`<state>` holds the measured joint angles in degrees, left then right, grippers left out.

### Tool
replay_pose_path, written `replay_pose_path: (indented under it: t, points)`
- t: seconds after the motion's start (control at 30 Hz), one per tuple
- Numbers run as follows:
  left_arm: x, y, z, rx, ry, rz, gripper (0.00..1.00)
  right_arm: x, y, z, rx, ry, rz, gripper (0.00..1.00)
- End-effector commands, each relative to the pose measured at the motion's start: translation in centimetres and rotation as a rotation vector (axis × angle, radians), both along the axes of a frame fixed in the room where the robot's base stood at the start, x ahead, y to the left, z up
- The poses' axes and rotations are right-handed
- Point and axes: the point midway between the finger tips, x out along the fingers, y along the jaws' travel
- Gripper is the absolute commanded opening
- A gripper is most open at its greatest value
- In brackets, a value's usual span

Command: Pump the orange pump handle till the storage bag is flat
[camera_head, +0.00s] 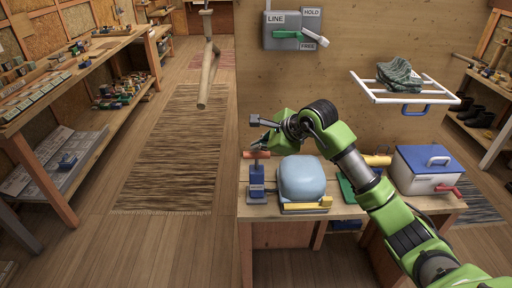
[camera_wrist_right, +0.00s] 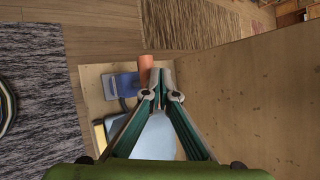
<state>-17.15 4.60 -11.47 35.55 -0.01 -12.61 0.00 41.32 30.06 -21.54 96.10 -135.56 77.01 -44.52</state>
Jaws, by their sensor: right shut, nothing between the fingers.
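The orange pump handle (camera_head: 257,155) sits level on top of a blue pump (camera_head: 257,178) at the left end of the bench. The light blue storage bag (camera_head: 302,177) is beside the pump and looks puffed up. My right gripper (camera_head: 257,134) is above the handle, shut and empty. In the right wrist view the closed fingertips (camera_wrist_right: 160,78) appear beside the orange handle (camera_wrist_right: 146,67); whether they touch it I cannot tell. The blue pump (camera_wrist_right: 121,86) also shows there, and the bag (camera_wrist_right: 155,142) is partly hidden behind the fingers. My left gripper is not in view.
A yellow-handled piece (camera_head: 318,203) lies at the bag's front edge. A white box with a blue lid (camera_head: 428,165) stands at the bench's right. A wooden panel (camera_head: 380,120) rises behind the bench, bearing a grey lever box (camera_head: 285,42) and a white rack (camera_head: 405,97).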

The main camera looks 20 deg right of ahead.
Motion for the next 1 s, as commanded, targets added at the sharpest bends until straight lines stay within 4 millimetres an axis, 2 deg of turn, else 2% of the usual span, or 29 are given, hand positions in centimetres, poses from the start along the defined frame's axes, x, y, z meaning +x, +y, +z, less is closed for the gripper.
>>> replay_pose_path:
  t: [1.0]
  points:
    - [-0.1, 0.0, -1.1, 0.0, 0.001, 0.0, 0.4, 0.0, 0.0, -1.3, -0.001, 0.001, 0.0, 0.0]
